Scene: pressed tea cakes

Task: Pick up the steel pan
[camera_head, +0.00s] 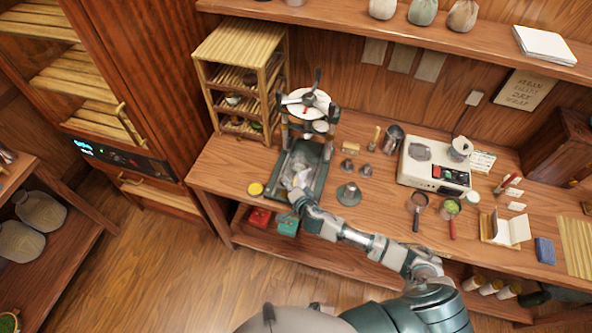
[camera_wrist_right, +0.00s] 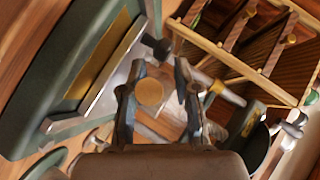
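A green press (camera_head: 283,182) stands at the left part of the counter, with a shallow steel tray (camera_head: 308,152) in its base. This tray may be the steel pan; I cannot tell for sure. My right gripper (camera_head: 298,188) is over the front part of the press base, partly hiding it. In the right wrist view my right gripper (camera_wrist_right: 157,95) has its two fingers apart. A small round tan thing (camera_wrist_right: 150,92) shows between them, with no clear contact. The steel edge (camera_wrist_right: 100,82) and green frame (camera_wrist_right: 40,95) lie left of the fingers. My left gripper is not in view.
A wooden rack (camera_head: 238,75) stands behind and left of the press.

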